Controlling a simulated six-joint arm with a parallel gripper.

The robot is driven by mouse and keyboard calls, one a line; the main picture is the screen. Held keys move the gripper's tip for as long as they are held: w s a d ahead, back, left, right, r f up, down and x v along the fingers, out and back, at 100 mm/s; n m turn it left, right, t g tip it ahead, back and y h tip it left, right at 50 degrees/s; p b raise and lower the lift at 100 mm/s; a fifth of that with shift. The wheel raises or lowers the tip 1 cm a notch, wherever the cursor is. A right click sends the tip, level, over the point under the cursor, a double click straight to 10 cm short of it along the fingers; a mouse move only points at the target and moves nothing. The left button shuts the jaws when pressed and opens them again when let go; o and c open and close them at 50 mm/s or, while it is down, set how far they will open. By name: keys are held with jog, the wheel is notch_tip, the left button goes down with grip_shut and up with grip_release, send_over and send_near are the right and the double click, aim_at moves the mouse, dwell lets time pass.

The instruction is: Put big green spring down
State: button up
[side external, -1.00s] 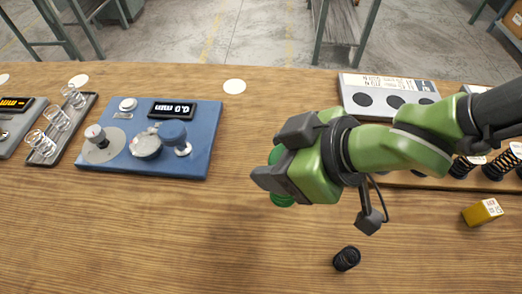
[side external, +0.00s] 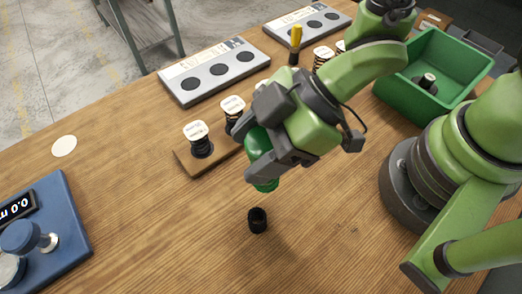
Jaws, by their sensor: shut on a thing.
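My gripper (side external: 244,157) is in the middle of the side external view, above the wooden table. It is shut on the big green spring (side external: 264,184), a green piece that shows between and below the jaws. The jaws and hand hide much of it. The lower end of the green spring appears to be above the table top, but the exact gap is hard to tell.
A small black cylinder (side external: 258,220) stands just below my gripper. A wooden rack (side external: 190,163) with labelled black springs is behind it. Grey trays (side external: 212,72) with dark round spots lie further back. A green bin (side external: 432,75) is at right, a blue device (side external: 55,225) at left.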

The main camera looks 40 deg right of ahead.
jog(key=w+d+r+n+g, duration=0.2)
jog(key=w+d+r, duration=0.25)
jog(key=d, duration=0.25)
jog(key=f, duration=0.9)
jog(key=shift+s+d, duration=0.2)
jog(key=shift+d, duration=0.05)
jog(key=shift+f, duration=0.15)
jog(key=o, duration=1.1)
